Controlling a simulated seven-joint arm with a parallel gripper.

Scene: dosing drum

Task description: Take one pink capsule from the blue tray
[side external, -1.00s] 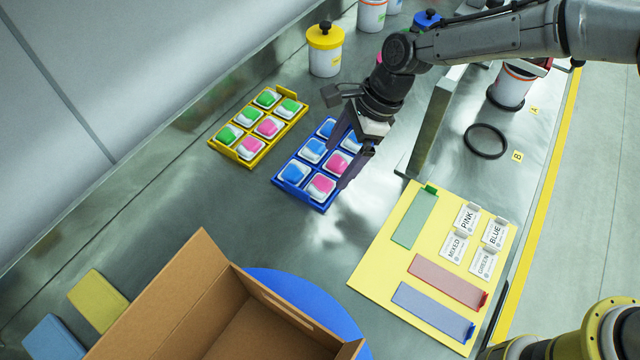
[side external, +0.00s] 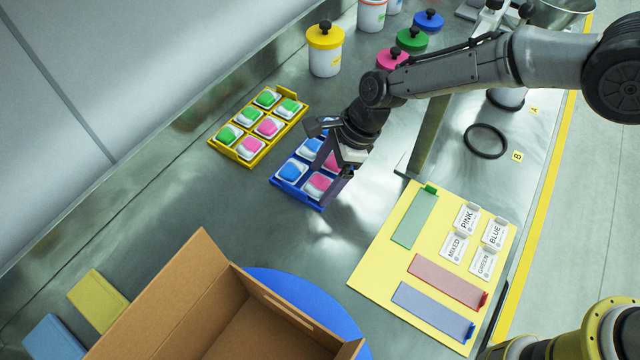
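The blue tray (side external: 275,182) stands mid-table and holds blue and pink capsules in white cups. A pink capsule (side external: 318,184) sits in its near right compartment, with a blue capsule (side external: 291,171) to its left. Another pink capsule (side external: 332,161) is partly hidden behind my gripper. My gripper (side external: 328,182) points down over the right side of the tray, its fingers apart around or just above the near pink capsule. I cannot tell whether they touch it. The far right part of the tray is hidden by my arm.
A yellow tray (side external: 216,143) with green and pink capsules stands left of the blue tray. A cardboard box (side external: 190,300) is in front. A yellow board (side external: 385,250) with label cards lies right. Lidded jars (side external: 325,50) stand behind.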

